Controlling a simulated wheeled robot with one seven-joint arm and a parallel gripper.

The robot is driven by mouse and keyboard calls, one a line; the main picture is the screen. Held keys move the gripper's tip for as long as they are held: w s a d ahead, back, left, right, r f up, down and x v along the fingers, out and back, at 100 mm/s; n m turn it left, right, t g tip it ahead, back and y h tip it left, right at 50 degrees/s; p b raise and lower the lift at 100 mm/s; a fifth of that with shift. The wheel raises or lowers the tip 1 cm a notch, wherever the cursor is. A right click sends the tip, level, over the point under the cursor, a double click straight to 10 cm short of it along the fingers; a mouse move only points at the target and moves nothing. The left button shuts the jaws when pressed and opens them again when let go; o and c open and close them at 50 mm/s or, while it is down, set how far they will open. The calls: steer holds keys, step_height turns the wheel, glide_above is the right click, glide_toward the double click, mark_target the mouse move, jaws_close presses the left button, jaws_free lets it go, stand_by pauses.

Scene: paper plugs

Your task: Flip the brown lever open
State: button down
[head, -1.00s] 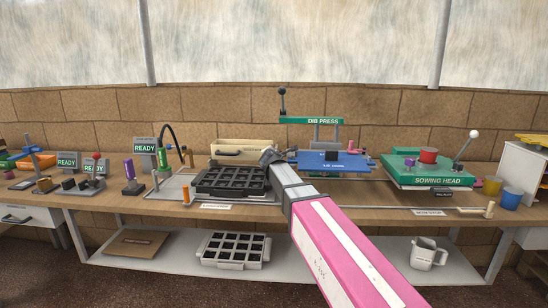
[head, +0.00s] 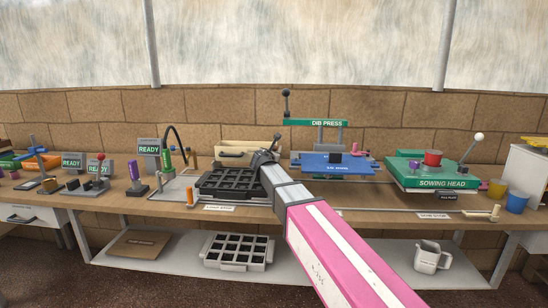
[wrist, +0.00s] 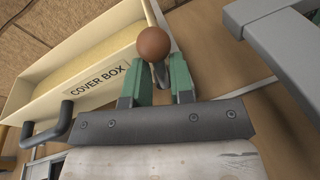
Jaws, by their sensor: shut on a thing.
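The brown lever has a round brown knob (wrist: 154,43) on a grey metal stem, seen in the wrist view just beyond my fingertips. My gripper (wrist: 161,76) has two green fingers, one on each side of the stem below the knob, and is shut on the lever. The lever stands beside the cream cover box (wrist: 95,68). In the head view my gripper (head: 264,156) is at the right end of the cover box (head: 248,149), behind the black cell tray (head: 229,182).
The blue dib press (head: 335,168) stands close to the right of my gripper. The green sowing head (head: 430,178) is farther right. A grey bar (wrist: 275,25) crosses the upper right of the wrist view. A dark handle (wrist: 55,130) sticks out from the cover box.

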steer(key=shift+w+a+r+n+h, duration=0.1)
steer(key=shift+a+r+n+h, duration=0.25)
steer(key=shift+n, duration=0.65)
steer(key=shift+a, duration=0.1)
steer(key=c, duration=1.2)
jaws_free()
steer(key=shift+o, duration=0.2)
steer(key=shift+f, duration=0.1)
steer(key=v, duration=1)
steer(key=shift+s+f, duration=0.1)
steer(key=shift+s, duration=0.35)
steer(key=shift+s, duration=0.1)
